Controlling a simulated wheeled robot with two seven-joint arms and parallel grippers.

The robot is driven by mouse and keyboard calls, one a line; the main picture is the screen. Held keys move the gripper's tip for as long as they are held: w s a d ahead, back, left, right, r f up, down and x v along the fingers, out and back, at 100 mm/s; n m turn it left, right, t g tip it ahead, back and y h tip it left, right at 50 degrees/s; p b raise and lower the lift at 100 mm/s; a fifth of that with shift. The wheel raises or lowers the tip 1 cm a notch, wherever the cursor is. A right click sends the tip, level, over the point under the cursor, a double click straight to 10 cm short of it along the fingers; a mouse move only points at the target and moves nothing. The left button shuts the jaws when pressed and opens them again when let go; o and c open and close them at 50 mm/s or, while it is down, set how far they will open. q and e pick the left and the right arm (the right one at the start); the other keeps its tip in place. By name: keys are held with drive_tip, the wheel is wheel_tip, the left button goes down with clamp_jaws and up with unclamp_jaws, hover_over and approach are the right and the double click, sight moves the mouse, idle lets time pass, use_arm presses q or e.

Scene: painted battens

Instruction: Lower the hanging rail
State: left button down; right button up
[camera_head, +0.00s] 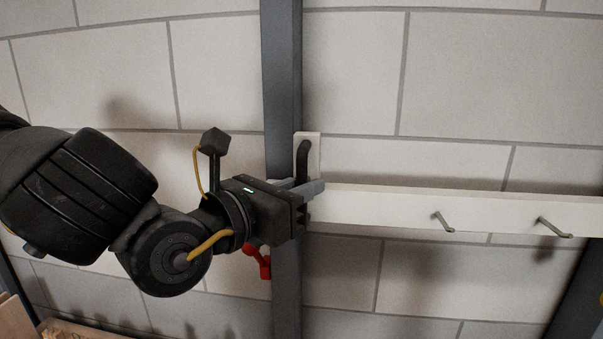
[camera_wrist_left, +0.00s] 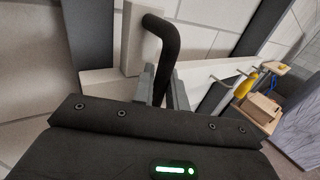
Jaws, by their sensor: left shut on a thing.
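The hanging rail is a long white batten (camera_head: 380,205) with metal hooks, running level to the right across the block wall in the head view. A short white upright piece with a black curved handle (camera_head: 303,160) stands at its left end. My left gripper (camera_head: 312,187) is at that end, shut on the black handle (camera_wrist_left: 163,50). In the left wrist view the handle rises from between the fingers of the gripper (camera_wrist_left: 163,88). The rail also shows there behind the fingers (camera_wrist_left: 205,75). My right gripper is in neither view.
A dark vertical post (camera_head: 283,80) stands behind my left gripper, with a red part (camera_head: 258,262) low beside it. Another dark post (camera_head: 578,290) is at the lower right. In the wrist view, a yellow object (camera_wrist_left: 245,86) and a brown box (camera_wrist_left: 262,108) sit at the right.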

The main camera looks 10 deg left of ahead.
sight(301, 151)
use_arm(q)
drive_tip(key=shift+f, duration=0.15)
drive_tip(key=c, duration=1.5)
unclamp_jaws()
wheel_tip(301, 151, up, 10)
drive_tip(key=shift+r, duration=0.1)
drive_tip(key=shift+o, duration=0.5)
